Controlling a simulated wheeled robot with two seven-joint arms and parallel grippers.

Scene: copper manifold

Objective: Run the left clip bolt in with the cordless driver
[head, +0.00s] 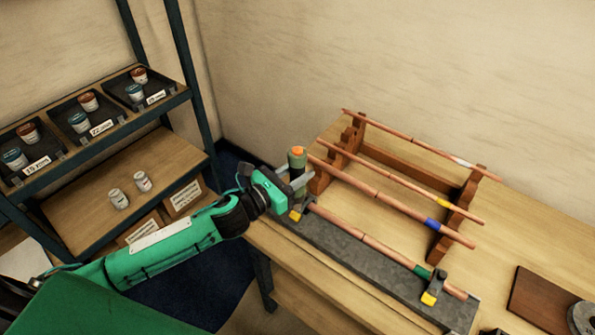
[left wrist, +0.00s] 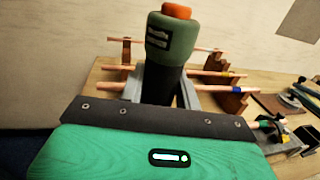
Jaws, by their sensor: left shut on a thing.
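My left gripper (head: 297,184) is shut on the cordless driver (head: 297,160), a dark green and black cylinder with an orange top. The driver stands about upright in the jaws; it also fills the middle of the left wrist view (left wrist: 167,50). It is over the left end of the grey fixture bar (head: 345,252), at the left clip (head: 295,215), which shows only as a yellow and dark patch. The left clip bolt and the driver's tip are hidden, so contact cannot be told. A copper pipe with a green band (head: 375,245) lies along the bar. My right gripper is out of view.
The right clip (head: 433,289) stands near the bar's other end. A wooden rack (head: 349,143) behind holds several copper pipes. A brown board (head: 543,297) lies at the right. A shelf (head: 122,183) with trays and small jars stands left of the bench.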

